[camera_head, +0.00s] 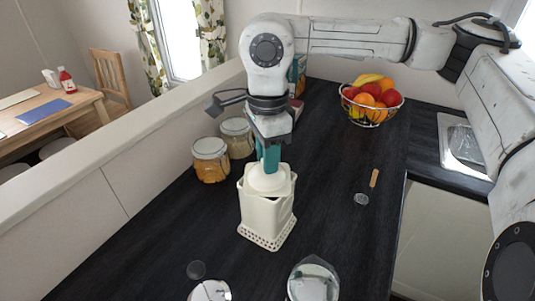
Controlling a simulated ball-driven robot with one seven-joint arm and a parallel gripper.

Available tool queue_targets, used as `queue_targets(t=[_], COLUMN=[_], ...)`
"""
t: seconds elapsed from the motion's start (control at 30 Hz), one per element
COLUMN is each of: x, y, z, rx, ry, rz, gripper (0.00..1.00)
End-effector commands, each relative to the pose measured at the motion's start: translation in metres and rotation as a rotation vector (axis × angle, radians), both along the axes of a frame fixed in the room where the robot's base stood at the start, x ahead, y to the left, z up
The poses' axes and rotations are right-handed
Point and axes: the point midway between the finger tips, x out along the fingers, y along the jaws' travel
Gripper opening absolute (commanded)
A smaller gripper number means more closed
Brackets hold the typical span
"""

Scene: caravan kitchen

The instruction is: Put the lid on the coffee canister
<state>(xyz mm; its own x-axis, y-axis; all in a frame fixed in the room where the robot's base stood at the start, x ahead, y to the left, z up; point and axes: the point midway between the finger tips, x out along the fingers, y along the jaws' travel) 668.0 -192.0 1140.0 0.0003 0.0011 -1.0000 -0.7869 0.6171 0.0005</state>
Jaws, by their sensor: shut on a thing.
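The coffee canister (266,212) is a cream, squarish container standing upright on the dark counter, with a lattice-patterned band around its base. My gripper (269,160) points down over it, its teal fingers shut on the top of the round cream lid (267,181). The lid is at the canister's mouth, and the canister's rim shows around it. I cannot tell whether the lid is seated or just above the rim. The fingers hide the lid's top.
Two jars (211,160) (237,136) stand close left of the canister. A wire fruit bowl (370,117) is at the back right. A wooden-handled strainer (367,190) lies right. Shiny round objects (313,281) (210,291) stand at the front. The counter right of the canister is mostly clear.

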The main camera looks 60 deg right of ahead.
Motion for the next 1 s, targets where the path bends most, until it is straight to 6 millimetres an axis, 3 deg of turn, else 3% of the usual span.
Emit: queue_targets(t=[0.13,0.4,1.0], x=[0.0,0.0,0.0], y=[0.0,0.0,0.0], z=[0.0,0.001,0.044], rx=[0.0,0.0,-0.001], ry=[0.0,0.0,-0.001], rz=[0.0,0.0,0.0], gripper=[0.36,0.36,0.36])
